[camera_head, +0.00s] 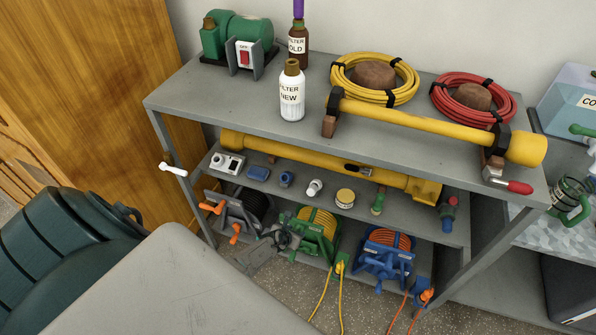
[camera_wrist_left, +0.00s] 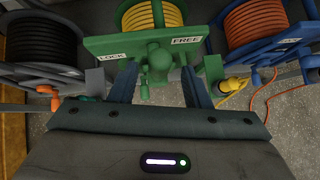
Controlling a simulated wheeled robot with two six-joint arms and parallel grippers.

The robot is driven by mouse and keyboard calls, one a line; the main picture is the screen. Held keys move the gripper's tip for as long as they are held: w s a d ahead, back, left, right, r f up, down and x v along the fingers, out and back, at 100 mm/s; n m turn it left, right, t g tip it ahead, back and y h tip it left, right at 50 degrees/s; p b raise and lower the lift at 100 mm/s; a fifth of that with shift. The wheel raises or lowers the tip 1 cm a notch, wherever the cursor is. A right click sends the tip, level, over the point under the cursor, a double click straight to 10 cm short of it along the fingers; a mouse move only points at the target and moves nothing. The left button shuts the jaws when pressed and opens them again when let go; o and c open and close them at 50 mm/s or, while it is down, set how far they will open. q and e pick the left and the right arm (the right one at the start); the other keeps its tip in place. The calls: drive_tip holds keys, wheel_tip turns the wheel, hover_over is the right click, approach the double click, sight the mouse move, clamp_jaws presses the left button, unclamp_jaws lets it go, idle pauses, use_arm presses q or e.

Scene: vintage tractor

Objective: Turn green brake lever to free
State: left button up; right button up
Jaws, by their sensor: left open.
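The green reel (camera_head: 318,232) stands on the lower shelf with yellow cable on it. In the left wrist view, its green panel (camera_wrist_left: 135,45) has a LOCK label at left and a FREE label at right. The green brake lever (camera_wrist_left: 158,62) sticks out toward the camera between the two labels. My left gripper (camera_wrist_left: 159,80) is open, with one finger on each side of the lever; I cannot tell whether either touches it. In the head view, my left gripper (camera_head: 283,238) is at the left front of the green reel. My right gripper is not in view.
A black-cable reel (camera_head: 240,212) stands left of the green one, and a blue reel (camera_head: 386,255) stands right. Yellow and orange cords trail onto the floor. Above are a shelf (camera_head: 335,208) of small items and the bench top (camera_head: 220,92).

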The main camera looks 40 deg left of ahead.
use_arm(q)
drive_tip(key=p+v, duration=0.4)
drive_tip(key=v, duration=0.1)
drive_tip(key=shift+s+r, duration=0.25)
drive_tip(key=shift+s, duration=0.05)
